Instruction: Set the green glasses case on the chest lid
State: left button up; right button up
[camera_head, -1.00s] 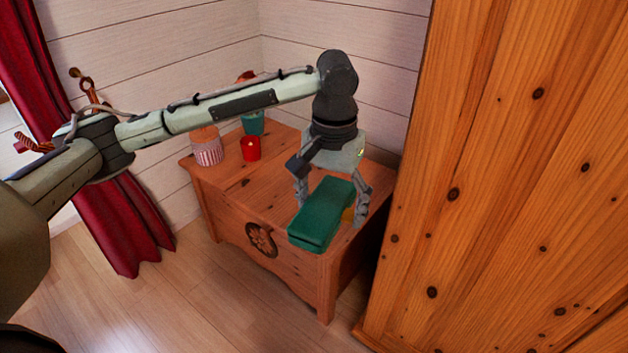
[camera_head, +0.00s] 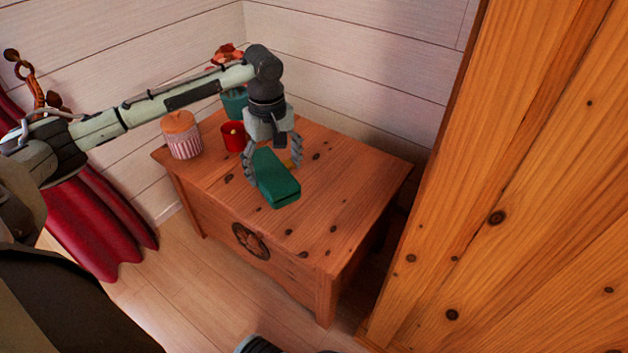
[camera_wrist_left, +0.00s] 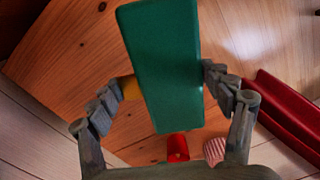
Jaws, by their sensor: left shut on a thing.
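The green glasses case (camera_head: 276,180) is between the fingers of my left gripper (camera_head: 273,162), over the left middle part of the chest lid (camera_head: 335,185). In the left wrist view the case (camera_wrist_left: 165,60) spans the space between the fingertips (camera_wrist_left: 168,88). My left gripper is shut on it. A small yellow-orange thing shows beside the case near one finger; I cannot tell what it is. I cannot tell whether the underside of the case touches the lid.
A red candle cup (camera_head: 233,137), a striped jar with an orange top (camera_head: 182,135) and a teal pot (camera_head: 235,103) stand at the lid's back left. A tall wooden wardrobe (camera_head: 520,180) rises at the right. The lid's right half is clear.

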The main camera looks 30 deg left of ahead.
aim_at(311, 187)
pick_arm(q)
jog(key=s+a+f+n, duration=0.1)
jog(key=a+f+n, duration=0.25)
jog(key=a, duration=0.45)
jog(key=shift+n, duration=0.45)
jog(key=w+d+f, duration=0.2)
jog(key=w+d+f+b, duration=0.1)
jog(key=w+d+f, duration=0.1)
jog(key=w, duration=0.1)
jog(key=w+d+f+b, duration=0.1)
jog(key=w+d+f, duration=0.1)
jog(key=w, duration=0.1)
jog(key=shift+w+d+f, duration=0.2)
jog(key=shift+w+d, duration=0.05)
jog(key=shift+d, duration=0.15)
notch_tip(311, 187, down, 4)
jog(key=shift+r+b, duration=0.1)
jog(key=shift+b, duration=0.4)
pick_arm(e)
jog(key=d+v, duration=0.1)
jog(key=v, duration=0.7)
jog(key=shift+d+r, duration=0.2)
jog(key=shift+r, duration=0.1)
